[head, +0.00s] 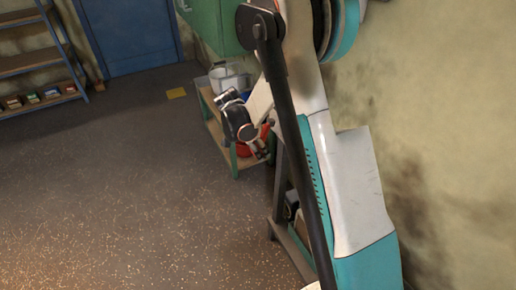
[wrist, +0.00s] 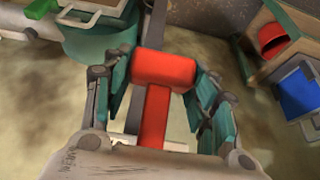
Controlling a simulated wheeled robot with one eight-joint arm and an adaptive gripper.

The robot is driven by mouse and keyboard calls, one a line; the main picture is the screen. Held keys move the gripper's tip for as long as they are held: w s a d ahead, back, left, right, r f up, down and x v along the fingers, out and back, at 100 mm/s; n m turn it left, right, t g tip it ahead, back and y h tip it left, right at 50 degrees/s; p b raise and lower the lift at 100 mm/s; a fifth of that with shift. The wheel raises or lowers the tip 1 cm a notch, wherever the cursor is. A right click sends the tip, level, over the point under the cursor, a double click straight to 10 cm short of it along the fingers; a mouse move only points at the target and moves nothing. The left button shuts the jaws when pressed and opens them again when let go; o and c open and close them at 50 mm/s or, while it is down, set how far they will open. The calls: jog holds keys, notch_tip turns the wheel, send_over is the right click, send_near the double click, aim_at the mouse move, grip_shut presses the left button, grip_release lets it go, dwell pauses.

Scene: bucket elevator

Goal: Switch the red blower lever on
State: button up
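The red lever (wrist: 164,72) shows in the middle of the wrist view, with a wide block-shaped head on a straight red stem. My gripper (wrist: 160,85) is around the lever's head, one teal-padded finger to its left and one to its right. The fingers are spread wide, and I cannot tell whether either pad touches the red head. The lower stem runs down behind the gripper's pale body and is hidden there. In the head view, my arm covers much of the right side, and I cannot make out the lever.
A red bucket (wrist: 273,39) and a blue bin (wrist: 297,92) are at the right in the wrist view. In the head view, a low wooden stand (head: 213,125) holds containers near the wall. Shelves (head: 40,62) stand at far left; open floor lies left.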

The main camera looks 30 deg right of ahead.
jog(key=c, duration=0.3)
jog(key=shift+a+r, duration=0.1)
jog(key=shift+a+r+y+p, duration=0.65)
jog(key=shift+a+y+p, duration=0.2)
jog(key=shift+y, duration=0.35)
jog(key=a+r+y+p, duration=0.1)
jog(key=r+y, duration=0.1)
jog(key=r, duration=0.2)
jog(key=a+r+y+p, duration=0.1)
jog(key=r+y+p, duration=0.1)
jog(key=r, duration=0.2)
jog(key=a+r+y+p, duration=0.1)
jog(key=r+y+p, duration=0.1)
jog(key=r, duration=0.2)
jog(key=shift+a+r+y, duration=0.1)
jog(key=shift+r+y, duration=0.3)
